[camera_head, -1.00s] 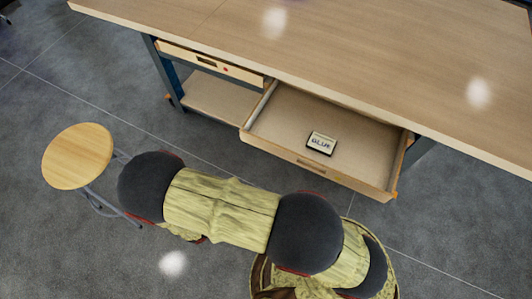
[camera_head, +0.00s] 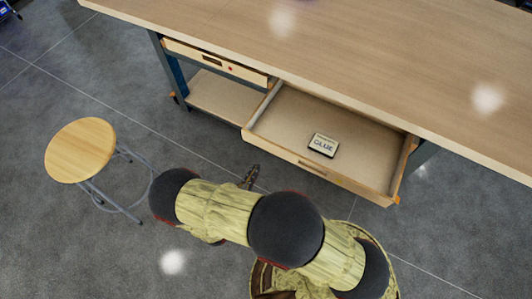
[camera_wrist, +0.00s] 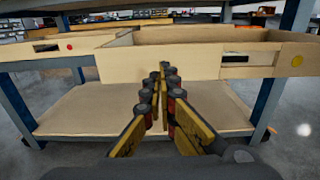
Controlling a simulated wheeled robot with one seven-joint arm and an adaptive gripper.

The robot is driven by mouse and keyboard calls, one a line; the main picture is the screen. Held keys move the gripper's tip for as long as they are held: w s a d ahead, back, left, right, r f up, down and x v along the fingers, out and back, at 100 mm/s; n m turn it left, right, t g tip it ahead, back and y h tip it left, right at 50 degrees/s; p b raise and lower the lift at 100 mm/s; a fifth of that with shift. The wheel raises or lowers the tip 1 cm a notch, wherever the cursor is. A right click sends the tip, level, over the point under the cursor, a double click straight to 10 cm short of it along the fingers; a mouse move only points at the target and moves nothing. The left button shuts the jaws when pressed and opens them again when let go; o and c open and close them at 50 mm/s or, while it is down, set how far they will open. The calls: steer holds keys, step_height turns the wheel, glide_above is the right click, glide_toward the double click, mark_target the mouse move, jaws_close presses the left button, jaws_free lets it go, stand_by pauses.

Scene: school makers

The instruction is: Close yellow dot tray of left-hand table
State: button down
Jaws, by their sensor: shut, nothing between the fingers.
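The yellow dot tray (camera_head: 325,170) is a wooden drawer pulled well out from under the table. A box with a label like "GLUE" (camera_head: 323,145) lies inside it. In the wrist view its front (camera_wrist: 235,66) is on the right, with a yellow dot near its right end and a dark handle slot. My gripper (camera_wrist: 164,70) is shut and empty, its fingertips overlapping the left part of that front. Contact cannot be told. In the head view my gripper (camera_head: 253,173) shows in front of the drawer's left corner, partly behind my arm.
A red dot drawer (camera_wrist: 65,48) sits to the left, pushed in further. A wooden-topped table (camera_head: 330,50) spans above, with a lower shelf (camera_wrist: 95,112) and blue legs. A round stool (camera_head: 80,150) stands at left. Grey floor is free in front.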

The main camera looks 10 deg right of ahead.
mark_target(270, 146)
steer(key=b+x, duration=0.2)
steer(key=x, duration=0.7)
steer(key=shift+w+d, duration=0.1)
